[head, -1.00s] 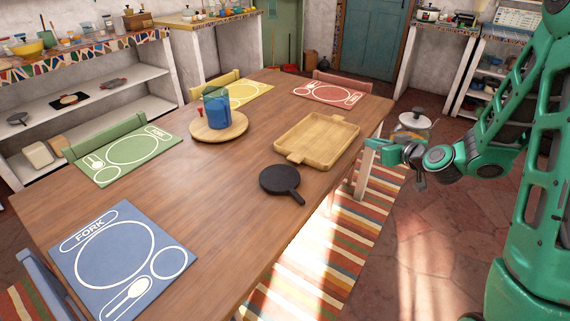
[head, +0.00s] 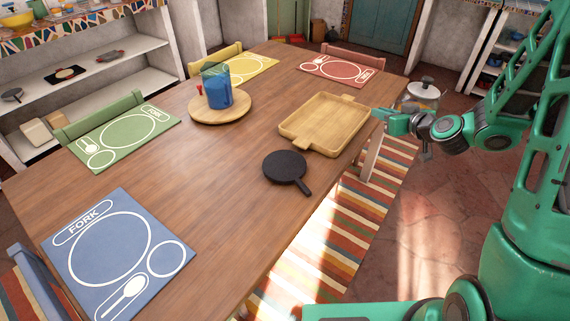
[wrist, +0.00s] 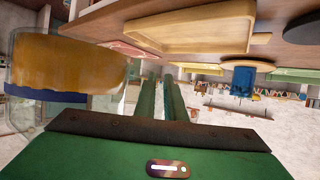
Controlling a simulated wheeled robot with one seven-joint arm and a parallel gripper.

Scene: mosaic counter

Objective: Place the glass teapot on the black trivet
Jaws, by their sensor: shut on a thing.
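The glass teapot (head: 424,92) has a dark-knobbed lid and amber contents. It hangs over the floor just off the table's right edge, partly behind my gripper. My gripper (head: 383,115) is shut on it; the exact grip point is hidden. In the wrist view the teapot (wrist: 75,65) fills the left side beside my nearly closed fingers (wrist: 160,88). The black trivet (head: 284,167) is a flat round plate with a short handle. It lies bare near the table's front right edge, left of my gripper, and shows at the wrist view's upper right corner (wrist: 303,28).
A wooden tray (head: 287,131) lies on the wooden table (head: 200,180) between trivet and gripper. A blue pitcher (head: 218,93) stands on a round board (head: 240,113). Blue, green, yellow and red placemats lie around the edges. Bare table lies left of the trivet.

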